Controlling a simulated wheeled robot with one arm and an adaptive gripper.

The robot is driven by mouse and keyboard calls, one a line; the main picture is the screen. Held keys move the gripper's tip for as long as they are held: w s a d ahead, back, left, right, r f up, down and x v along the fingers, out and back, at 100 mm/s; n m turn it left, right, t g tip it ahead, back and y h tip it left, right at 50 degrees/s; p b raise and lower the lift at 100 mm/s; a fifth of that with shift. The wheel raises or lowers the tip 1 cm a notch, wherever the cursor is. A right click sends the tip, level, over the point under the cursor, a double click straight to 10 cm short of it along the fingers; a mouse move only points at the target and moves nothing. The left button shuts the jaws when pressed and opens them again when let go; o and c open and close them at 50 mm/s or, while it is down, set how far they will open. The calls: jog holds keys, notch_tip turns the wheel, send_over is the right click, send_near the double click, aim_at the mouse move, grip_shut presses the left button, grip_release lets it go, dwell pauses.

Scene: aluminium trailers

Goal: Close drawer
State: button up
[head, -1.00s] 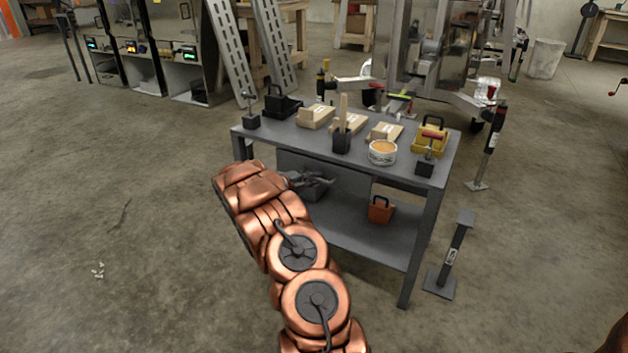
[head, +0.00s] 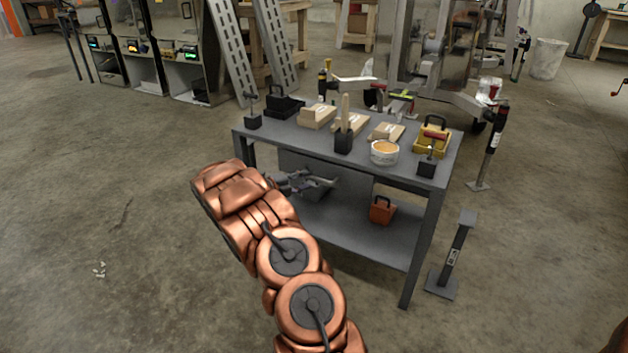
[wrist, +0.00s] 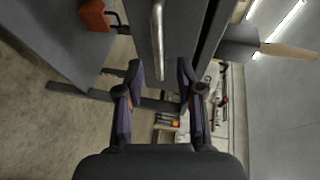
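The drawer (wrist: 182,30) is a grey front under the tabletop of a grey workbench (head: 262,131). In the wrist view its long metal handle (wrist: 157,40) runs up and down between and beyond my fingertips. My gripper (wrist: 159,70) is open and empty, with a finger on either side of the handle's line, apparently short of it. In the head view my gripper (head: 310,183) is at the left front of the bench, below the tabletop. My gripper and arm partly cover the drawer area there, so I cannot tell how far the drawer stands out.
An orange box (head: 382,210) with a handle sits on the lower shelf (head: 350,235). On the tabletop are wooden blocks (head: 318,117), a white tub (head: 384,152) and a yellow box (head: 431,140). A post stand (head: 455,255) is right of the bench.

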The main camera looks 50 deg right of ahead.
jog(key=v, duration=0.6)
jog(key=shift+a, duration=0.2)
jog(key=s+a+r+m+y+p, duration=0.2)
jog(key=s+a+r+m+p, duration=0.3)
jog(key=r, duration=0.3)
jog(key=s+a+r+m+g+y+p, duration=0.1)
jog(key=s+a+r+m+y+p, duration=0.1)
jog(key=s+a+r+m+p, duration=0.55)
jog(key=s+a+r+m+y+p, duration=0.2)
jog(key=r+m, duration=0.2)
jog(key=r, duration=0.5)
jog(key=s+a+r+m+t+y+p, duration=0.1)
jog(key=s+a+r+m+y+p, duration=0.2)
jog(key=a, duration=0.8)
jog(key=s+a+r+m+t+y+p, duration=0.1)
jog(key=s+a+r+m+y+p, duration=0.2)
jog(key=s+a+r+m+p, duration=0.5)
jog(key=s+a+r+m+t+y+p, duration=0.1)
jog(key=s+a+r+m+y+p, duration=0.2)
jog(key=a, duration=1)
jog(key=s+r+m+p, duration=0.3)
jog(key=s+r+p, duration=0.1)
jog(key=s, duration=0.1)
jog(key=shift+s+a+t+p, duration=0.3)
jog(key=shift+s+a+p, duration=0.1)
jog(key=shift+r, duration=0.15)
